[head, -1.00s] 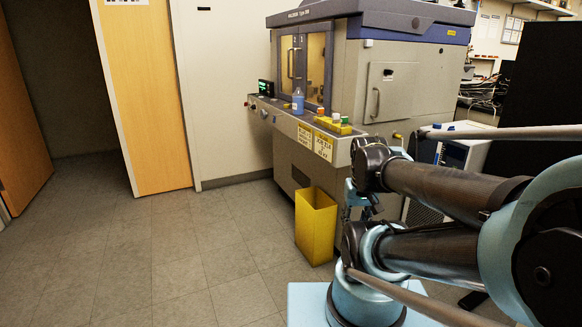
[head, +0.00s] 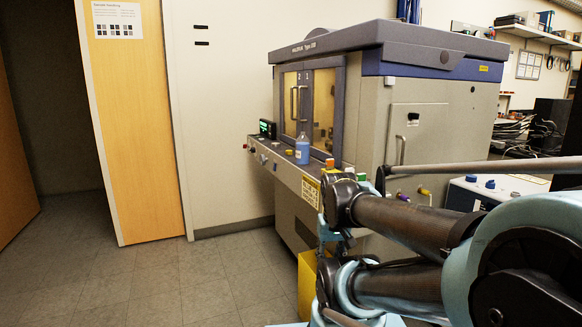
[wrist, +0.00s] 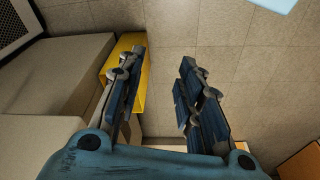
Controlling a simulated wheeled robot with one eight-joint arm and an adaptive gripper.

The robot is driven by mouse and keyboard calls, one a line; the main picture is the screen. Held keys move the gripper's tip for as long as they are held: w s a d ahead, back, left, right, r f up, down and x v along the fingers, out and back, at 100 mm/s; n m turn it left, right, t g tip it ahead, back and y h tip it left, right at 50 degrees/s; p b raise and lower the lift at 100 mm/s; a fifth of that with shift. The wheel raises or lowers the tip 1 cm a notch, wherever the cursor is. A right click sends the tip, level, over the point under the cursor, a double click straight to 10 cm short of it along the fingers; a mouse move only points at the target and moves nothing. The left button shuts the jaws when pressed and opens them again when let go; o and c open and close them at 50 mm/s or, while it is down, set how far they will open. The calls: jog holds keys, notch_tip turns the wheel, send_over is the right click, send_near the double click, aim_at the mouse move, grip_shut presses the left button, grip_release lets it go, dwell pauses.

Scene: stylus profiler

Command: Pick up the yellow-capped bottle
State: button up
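A small bottle of blue liquid (head: 302,152) stands upright on the machine's front ledge (head: 279,166) in the head view; its cap looks pale or bluish, not clearly yellow. A small low yellow item (head: 289,152) sits just left of it; I cannot tell if it is a bottle cap. An orange cap (head: 329,163) and a green cap (head: 361,177) show farther right, partly hidden by my arm. My gripper (wrist: 162,58) is open and empty in the wrist view, pointing down over the floor. No bottle shows in the wrist view.
The grey profiler cabinet (head: 432,110) rises behind the ledge. A yellow bin (head: 307,285) stands below it on the floor, also beside my left finger in the wrist view (wrist: 145,88). A white-topped unit (head: 495,188) is at right. The floor at left is clear.

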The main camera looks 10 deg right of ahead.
jog(key=shift+w, duration=0.4)
